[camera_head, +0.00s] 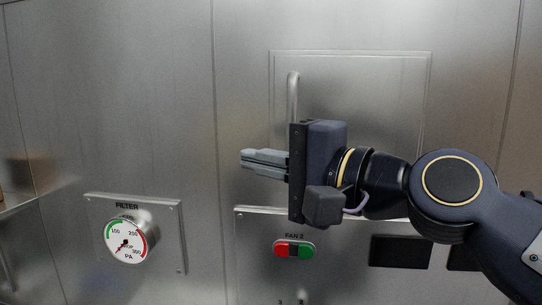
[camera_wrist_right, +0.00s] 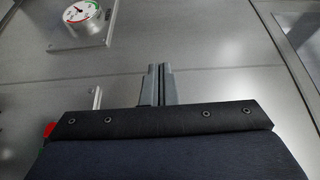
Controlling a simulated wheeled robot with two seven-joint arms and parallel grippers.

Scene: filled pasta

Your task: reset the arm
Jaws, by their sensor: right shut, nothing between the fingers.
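My right arm (camera_head: 450,190) reaches in from the right in the head view. Its gripper (camera_head: 243,160) points left in front of the metal wall, and its two fingers lie together with nothing between them. In the right wrist view the fingers of my right gripper (camera_wrist_right: 158,68) also lie side by side, closed and empty. The gripper body hides part of a vertical handle (camera_head: 293,95) on a square wall panel (camera_head: 375,75). My left gripper is not in view.
A FILTER gauge (camera_head: 125,241) sits on a plate at lower left; the gauge (camera_wrist_right: 82,11) also shows in the right wrist view. A FAN 2 switch (camera_head: 294,250), red and green, is below the gripper. Dark rectangles (camera_head: 400,251) sit to its right. The wall left of the fingers is bare.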

